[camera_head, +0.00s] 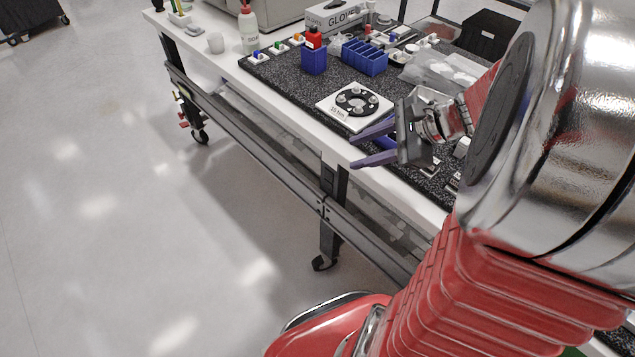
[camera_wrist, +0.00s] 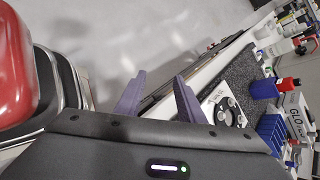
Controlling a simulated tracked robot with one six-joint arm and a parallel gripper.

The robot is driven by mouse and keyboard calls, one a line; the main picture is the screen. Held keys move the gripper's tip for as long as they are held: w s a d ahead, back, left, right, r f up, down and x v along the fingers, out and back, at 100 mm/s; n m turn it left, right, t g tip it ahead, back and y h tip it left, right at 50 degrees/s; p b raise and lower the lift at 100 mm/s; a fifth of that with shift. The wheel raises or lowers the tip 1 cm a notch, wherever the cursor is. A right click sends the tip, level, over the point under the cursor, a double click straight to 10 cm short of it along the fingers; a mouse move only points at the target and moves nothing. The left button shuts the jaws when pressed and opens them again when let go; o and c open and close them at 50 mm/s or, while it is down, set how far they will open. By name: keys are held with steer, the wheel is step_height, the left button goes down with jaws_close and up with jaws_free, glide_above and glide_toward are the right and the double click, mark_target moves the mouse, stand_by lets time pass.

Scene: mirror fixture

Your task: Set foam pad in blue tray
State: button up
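A blue compartmented tray (camera_head: 365,57) stands on the dark speckled mat towards the back of the bench. It also shows at the right of the wrist view (camera_wrist: 271,129). I cannot make out a foam pad in either view. My gripper (camera_head: 354,150) has two purple fingers spread apart, with nothing visible between them. It is over the bench's front edge, in front of the tray. In the wrist view the fingers (camera_wrist: 158,90) also stand apart, with grey floor beyond. My gripper and arm hide part of the bench at the right.
A white plate with a black ring (camera_head: 355,104) lies just behind my gripper. A white bottle (camera_head: 248,30), glove box (camera_head: 338,18) and clear bags (camera_head: 440,70) crowd the bench. The floor (camera_head: 120,180) is clear.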

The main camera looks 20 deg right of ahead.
steer(key=s+a+r+n+h, duration=0.3)
steer(key=a+n, duration=0.4)
steer(key=n, duration=0.3)
steer(key=s+a+r+n+g+h, duration=0.1)
steer(key=s+a+n, duration=0.4)
steer(key=n, duration=0.6)
steer(key=a+r+h, duration=0.1)
steer(key=a+h, duration=0.1)
steer(key=shift+s+a+r+h, duration=0.25)
steer(key=shift+s+r+h, duration=0.05)
steer(key=shift+s+r, duration=0.1)
